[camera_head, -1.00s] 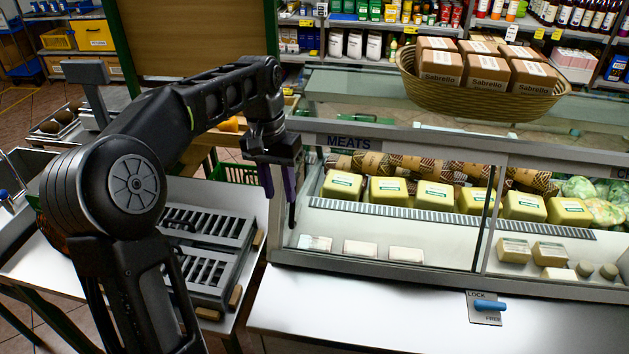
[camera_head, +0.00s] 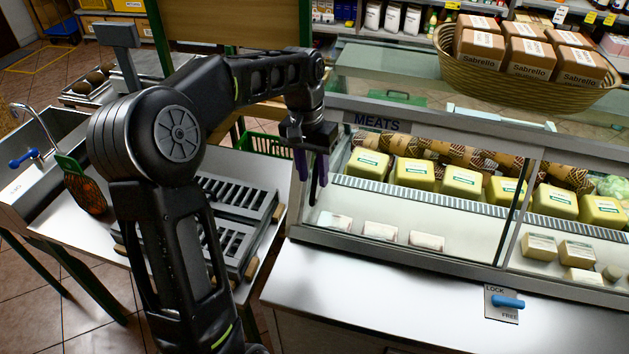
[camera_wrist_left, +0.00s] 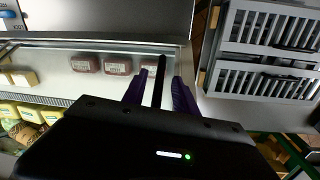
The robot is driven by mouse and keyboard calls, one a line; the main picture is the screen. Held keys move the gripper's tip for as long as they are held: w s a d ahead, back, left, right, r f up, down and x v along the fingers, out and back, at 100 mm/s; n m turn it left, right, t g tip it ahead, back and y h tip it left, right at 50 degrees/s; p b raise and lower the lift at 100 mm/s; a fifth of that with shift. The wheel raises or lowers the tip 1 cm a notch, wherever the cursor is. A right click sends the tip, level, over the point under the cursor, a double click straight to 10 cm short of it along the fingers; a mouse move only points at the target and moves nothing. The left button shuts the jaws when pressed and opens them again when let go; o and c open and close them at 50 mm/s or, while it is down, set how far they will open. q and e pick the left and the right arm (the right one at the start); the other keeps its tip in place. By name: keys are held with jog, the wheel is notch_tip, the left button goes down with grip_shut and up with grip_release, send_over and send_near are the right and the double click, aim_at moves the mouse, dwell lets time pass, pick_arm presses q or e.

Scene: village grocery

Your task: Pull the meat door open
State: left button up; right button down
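The meat door (camera_head: 440,213) is the glass front panel below the MEATS sign (camera_head: 376,122), and it looks closed. A thin black upright handle (camera_head: 313,192) stands at its left end. My left gripper (camera_head: 312,178) is at this handle. In the left wrist view its two purple fingers (camera_wrist_left: 160,76) are apart, one on each side of the black handle (camera_wrist_left: 158,85), with a visible gap on both sides. A blue lever (camera_head: 507,302) lies level on a LOCK/FREE plate on the white front ledge. My right gripper is not in view.
Behind the glass are yellow packs (camera_head: 462,182) and white-labelled packs (camera_head: 380,231). A basket of Sabrello boxes (camera_head: 455,63) stands on top of the case. Grey slatted trays (camera_head: 238,205) lie on the table to the left. The white ledge (camera_head: 400,290) is mostly clear.

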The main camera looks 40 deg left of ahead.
aim_at(314, 179)
pick_arm(q)
jog(key=shift+d+f, duration=0.15)
jog(key=shift+f, duration=1.45)
jog(key=shift+c, duration=0.3)
grip_shut()
